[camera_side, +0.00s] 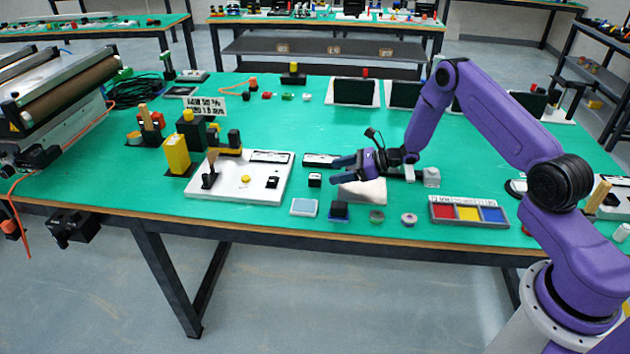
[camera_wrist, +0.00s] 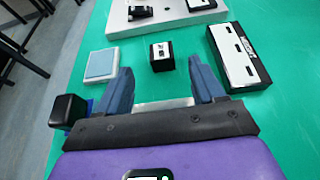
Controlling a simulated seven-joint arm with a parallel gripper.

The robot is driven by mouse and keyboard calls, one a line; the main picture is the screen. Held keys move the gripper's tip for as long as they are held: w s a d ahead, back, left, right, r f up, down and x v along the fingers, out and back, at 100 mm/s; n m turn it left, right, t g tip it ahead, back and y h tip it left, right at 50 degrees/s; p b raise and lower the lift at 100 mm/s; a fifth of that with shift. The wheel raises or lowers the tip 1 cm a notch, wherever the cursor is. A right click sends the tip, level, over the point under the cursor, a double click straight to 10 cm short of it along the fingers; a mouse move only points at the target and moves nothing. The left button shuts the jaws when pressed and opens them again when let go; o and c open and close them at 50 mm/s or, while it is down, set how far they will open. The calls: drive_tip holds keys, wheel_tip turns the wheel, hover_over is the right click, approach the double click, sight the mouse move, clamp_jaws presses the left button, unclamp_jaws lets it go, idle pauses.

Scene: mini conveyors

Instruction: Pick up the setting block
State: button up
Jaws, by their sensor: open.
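A small black-and-white block (camera_side: 315,180), which fits the setting block best, stands on the green table to the right of the white board. It also shows in the wrist view (camera_wrist: 161,57), upright with a marked white face towards me. My gripper (camera_side: 337,170) is low over the table, just right of the block, with its fingers pointing left towards it. In the wrist view my gripper (camera_wrist: 160,68) is open and empty, and the block sits just beyond and between the fingertips. I see no contact.
A pale blue pad (camera_wrist: 101,65) lies left of the block, and a white-and-black slotted bar (camera_wrist: 238,56) lies to its right. The white board (camera_side: 240,178) is beyond. A dark block (camera_wrist: 68,110) is by my left finger. A red, yellow and blue tray (camera_side: 468,212) stands at right.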

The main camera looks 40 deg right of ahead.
sight(317, 177)
drive_tip(key=shift+x, duration=3.3)
drive_tip(key=shift+d+f, duration=0.1)
drive_tip(key=c, duration=1.1)
